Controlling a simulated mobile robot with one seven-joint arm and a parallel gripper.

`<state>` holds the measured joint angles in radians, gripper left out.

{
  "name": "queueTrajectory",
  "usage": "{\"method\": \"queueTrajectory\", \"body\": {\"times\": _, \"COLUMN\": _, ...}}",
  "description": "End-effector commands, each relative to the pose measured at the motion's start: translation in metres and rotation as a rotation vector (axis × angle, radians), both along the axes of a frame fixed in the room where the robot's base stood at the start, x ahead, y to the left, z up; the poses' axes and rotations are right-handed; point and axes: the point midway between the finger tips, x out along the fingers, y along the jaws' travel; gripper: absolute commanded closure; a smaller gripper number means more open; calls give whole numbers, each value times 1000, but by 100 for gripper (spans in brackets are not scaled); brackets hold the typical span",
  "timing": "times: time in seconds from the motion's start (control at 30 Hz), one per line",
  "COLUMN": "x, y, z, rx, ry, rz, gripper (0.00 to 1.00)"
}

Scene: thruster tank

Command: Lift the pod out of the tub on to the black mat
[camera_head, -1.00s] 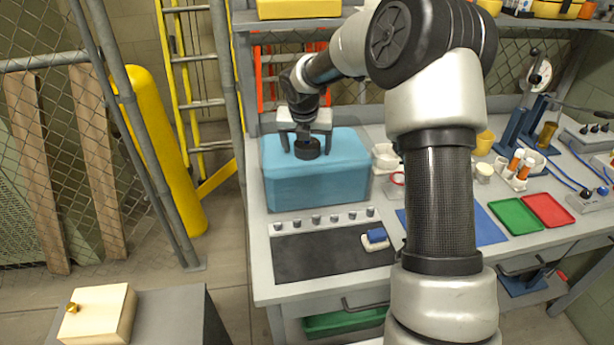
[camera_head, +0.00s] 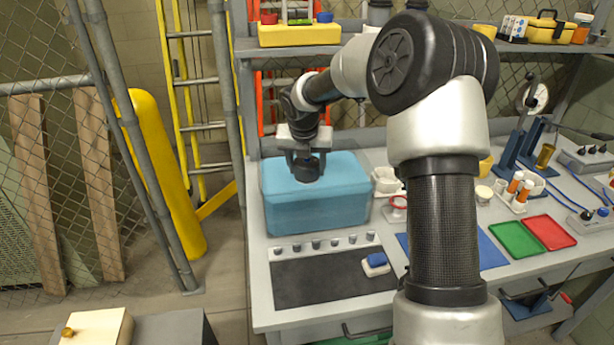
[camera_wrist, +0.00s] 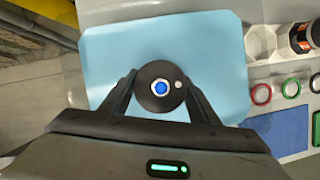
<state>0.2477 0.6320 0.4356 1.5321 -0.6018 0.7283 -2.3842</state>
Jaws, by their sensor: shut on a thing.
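The tub (camera_head: 316,208) is a light blue, water-filled box on the bench, left of my arm in the head view. It fills much of the wrist view (camera_wrist: 215,45). The pod (camera_head: 309,168) is a dark round body at the water surface. From above in the wrist view the pod (camera_wrist: 160,87) shows a blue centre and a small pale dot. My gripper (camera_head: 306,160) is over the tub, its fingers shut on the pod from both sides; the fingers also show in the wrist view (camera_wrist: 158,92). The black mat (camera_head: 325,277) lies in front of the tub.
A row of small grey knobs (camera_head: 325,243) stands between tub and mat. A blue-and-white block (camera_head: 376,264) sits on the mat's right edge. A white cup (camera_head: 386,180) stands right of the tub. A shelf (camera_head: 290,47) runs above the bench's back.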

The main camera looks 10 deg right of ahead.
Motion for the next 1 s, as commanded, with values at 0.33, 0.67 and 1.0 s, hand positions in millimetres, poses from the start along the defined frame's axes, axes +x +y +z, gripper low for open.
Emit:
{"method": "queueTrajectory", "body": {"times": 0.33, "x": 1, "y": -1, "z": 69, "rx": 0, "ry": -3, "rz": -2, "gripper": 92}}
{"method": "queueTrajectory", "body": {"times": 0.67, "x": 1, "y": 0, "z": 100, "rx": -1, "ry": -2, "rz": 0, "gripper": 92}}
{"method": "queueTrajectory", "body": {"times": 1.0, "x": 1, "y": 0, "z": 119, "rx": -1, "ry": -2, "rz": 0, "gripper": 92}}
